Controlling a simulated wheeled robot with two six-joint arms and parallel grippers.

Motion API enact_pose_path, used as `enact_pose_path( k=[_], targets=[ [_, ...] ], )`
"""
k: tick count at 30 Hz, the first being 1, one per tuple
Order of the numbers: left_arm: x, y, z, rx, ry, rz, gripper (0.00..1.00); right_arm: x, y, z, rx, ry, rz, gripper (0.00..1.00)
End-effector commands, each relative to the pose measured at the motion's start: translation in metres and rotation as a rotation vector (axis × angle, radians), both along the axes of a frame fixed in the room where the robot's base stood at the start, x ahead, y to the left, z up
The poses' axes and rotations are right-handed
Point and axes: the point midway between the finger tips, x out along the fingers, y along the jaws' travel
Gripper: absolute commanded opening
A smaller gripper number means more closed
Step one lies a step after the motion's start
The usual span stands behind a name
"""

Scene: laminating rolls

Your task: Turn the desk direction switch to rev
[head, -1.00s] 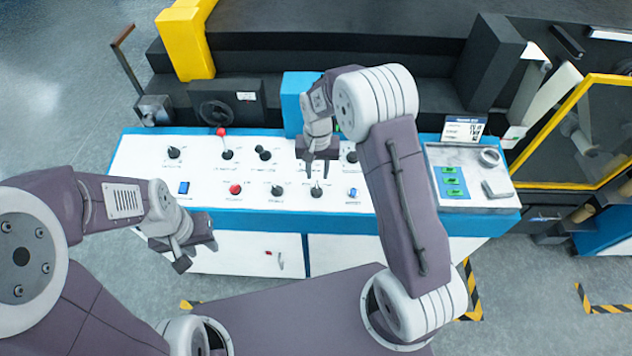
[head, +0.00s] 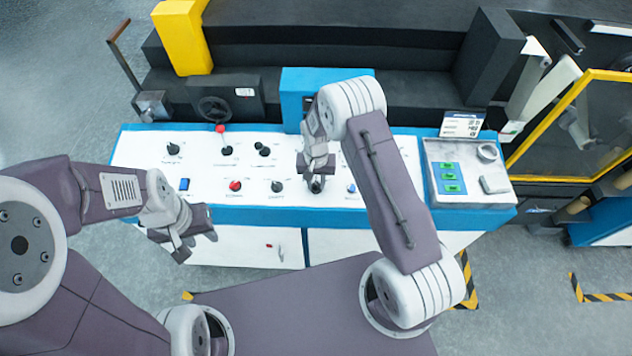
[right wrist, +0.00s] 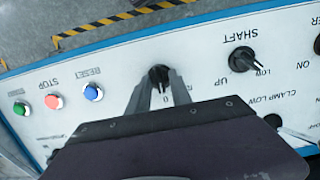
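A black rotary knob (right wrist: 158,75) on the white desk panel sits between the fingertips of my right gripper (right wrist: 160,84). Its label is mostly hidden by the fingers; a "0" shows, and I cannot read "rev". In the head view my right gripper (head: 316,182) is low over this knob in the front row. Its fingers stand apart on either side of the knob; I cannot tell if they touch it. My left gripper (head: 190,240) is open and empty in front of the desk's left part.
The shaft knob (right wrist: 238,60) and the blue reset button (right wrist: 93,92) flank the held position. A grey tray (head: 470,196) is at the desk's right end.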

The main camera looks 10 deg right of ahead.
Motion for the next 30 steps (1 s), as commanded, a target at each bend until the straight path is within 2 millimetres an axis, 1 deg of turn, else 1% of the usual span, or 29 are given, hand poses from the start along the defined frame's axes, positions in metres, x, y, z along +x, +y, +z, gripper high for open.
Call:
enact_pose_path(
  k=[7,11,17,30],
  targets=[
    [0.0,0.0,-0.001,0.0,0.0,0.0,0.36,0.0,0.0,0.0,-0.003,0.001,0.015,0.0],
    [0.0,0.0,-0.004,0.0,0.0,0.0,0.36,0.0,0.001,0.0,-0.009,0.004,0.057,0.0],
    [0.0,0.0,-0.011,0.0,0.0,0.0,0.36,0.0,0.001,-0.001,-0.032,0.01,0.19,0.0],
    [0.0,0.0,-0.022,0.0,0.0,0.0,0.36,0.0,0.002,0.0,-0.093,0.028,0.55,0.0]
  ],
)
